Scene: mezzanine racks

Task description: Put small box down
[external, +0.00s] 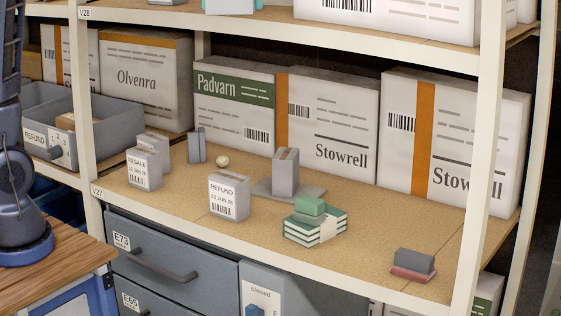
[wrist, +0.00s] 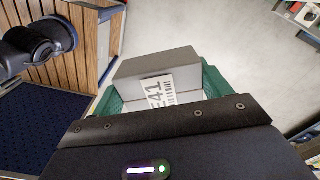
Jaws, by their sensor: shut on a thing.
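In the wrist view a small grey box (wrist: 150,64) with a white label reading E41 shows just beyond my gripper (wrist: 165,116). The gripper is shut on the box. In the external view my gripper and this box are not visible; only part of my arm shows at the left edge.
The shelf board (external: 375,235) carries small boxes marked RESALE (external: 143,170) and REFUND (external: 228,197), green-and-white books (external: 315,228) and a grey block on a red base (external: 413,263). Large cartons (external: 330,125) line the back. A wooden worktop (external: 50,265) stands front left.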

